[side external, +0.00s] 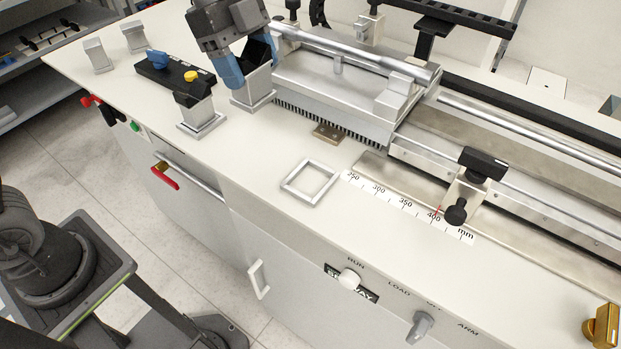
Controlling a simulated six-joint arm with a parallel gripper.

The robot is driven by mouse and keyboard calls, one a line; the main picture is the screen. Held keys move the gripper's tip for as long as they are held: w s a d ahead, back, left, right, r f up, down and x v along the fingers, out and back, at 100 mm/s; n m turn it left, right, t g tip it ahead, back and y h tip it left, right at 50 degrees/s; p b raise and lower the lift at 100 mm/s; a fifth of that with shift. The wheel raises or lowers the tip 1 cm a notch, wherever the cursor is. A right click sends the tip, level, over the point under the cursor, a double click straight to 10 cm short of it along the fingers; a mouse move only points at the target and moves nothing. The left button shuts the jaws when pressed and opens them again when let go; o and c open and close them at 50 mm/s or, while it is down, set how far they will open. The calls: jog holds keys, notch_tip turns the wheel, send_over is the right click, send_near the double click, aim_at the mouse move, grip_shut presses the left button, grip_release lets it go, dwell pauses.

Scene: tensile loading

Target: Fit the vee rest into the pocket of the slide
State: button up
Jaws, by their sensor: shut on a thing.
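My gripper (251,72) is at the top left of the machine bench, its blue fingers on either side of a dark angular piece (259,50), which looks like the vee rest. The piece is at the top of a grey square post with a flanged foot; whether it touches the post is hard to tell. The fingers and wrist hide part of it. The slide appears to be the carriage (462,192) on the rail at the right, with a black block on top, a black knob and a red pointer near 400 on the scale. I cannot make out its pocket.
A black bar (172,78) with blue and yellow knobs lies left of my gripper, by another grey post (201,115). A silver machine head with a rod (340,75) stands close to the right. An empty square frame (310,182) lies on the clear bench front.

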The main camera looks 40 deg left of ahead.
jog(key=shift+d+f, duration=0.25)
jog(key=shift+f, duration=0.1)
jog(key=shift+s+d+f, duration=0.2)
jog(key=shift+d+f, duration=2.55)
jog(key=shift+d, duration=0.05)
jog(key=shift+s+d+f, duration=0.2)
jog(key=shift+d+f, duration=2.5)
jog(key=shift+d, duration=0.05)
jog(key=shift+f, duration=0.15)
jog(key=o, duration=1.1)
